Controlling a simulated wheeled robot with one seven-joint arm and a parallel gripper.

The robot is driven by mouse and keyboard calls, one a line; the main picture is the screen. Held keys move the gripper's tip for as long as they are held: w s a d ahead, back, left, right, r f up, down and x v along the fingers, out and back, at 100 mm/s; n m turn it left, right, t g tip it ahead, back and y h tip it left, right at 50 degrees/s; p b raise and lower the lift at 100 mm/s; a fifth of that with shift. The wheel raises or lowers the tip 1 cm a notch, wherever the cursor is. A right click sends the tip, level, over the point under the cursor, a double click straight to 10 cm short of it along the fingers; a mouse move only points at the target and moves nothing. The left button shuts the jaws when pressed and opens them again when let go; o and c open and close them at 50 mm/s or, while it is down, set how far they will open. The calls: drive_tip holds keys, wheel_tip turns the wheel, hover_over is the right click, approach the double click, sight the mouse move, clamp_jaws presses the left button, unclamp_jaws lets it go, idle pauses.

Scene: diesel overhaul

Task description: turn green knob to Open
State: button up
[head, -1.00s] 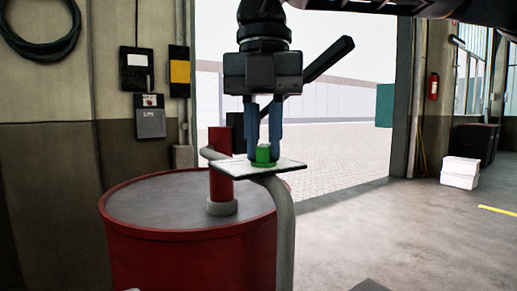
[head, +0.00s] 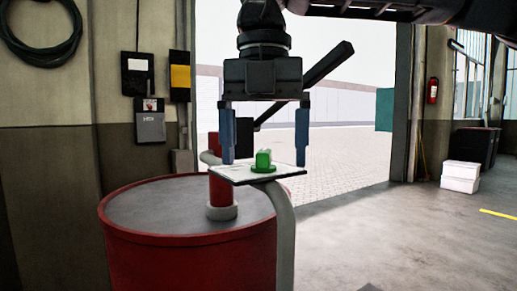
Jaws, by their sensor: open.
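The green knob (head: 263,160) sits on a small white plate (head: 232,174) beside the top of the red drum. My gripper (head: 264,160) points down over the plate with its two blue fingers spread wide. One finger is to the left of the knob and one to the right, with a clear gap on each side. The gripper is open and empty. Any marking for Open on the plate is too small to read.
A red drum (head: 140,236) with a red upright pump (head: 219,187) stands under and left of the plate. A grey curved pipe (head: 283,225) rises below the plate. White boxes (head: 460,176) lie on the floor at right. The floor (head: 370,230) at right is mostly clear.

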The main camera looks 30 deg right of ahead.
wheel_tip(320, 180, up, 7)
drive_tip(key=p, duration=0.4)
drive_tip(key=shift+r+p, duration=0.1)
drive_tip(key=shift+p, duration=0.25)
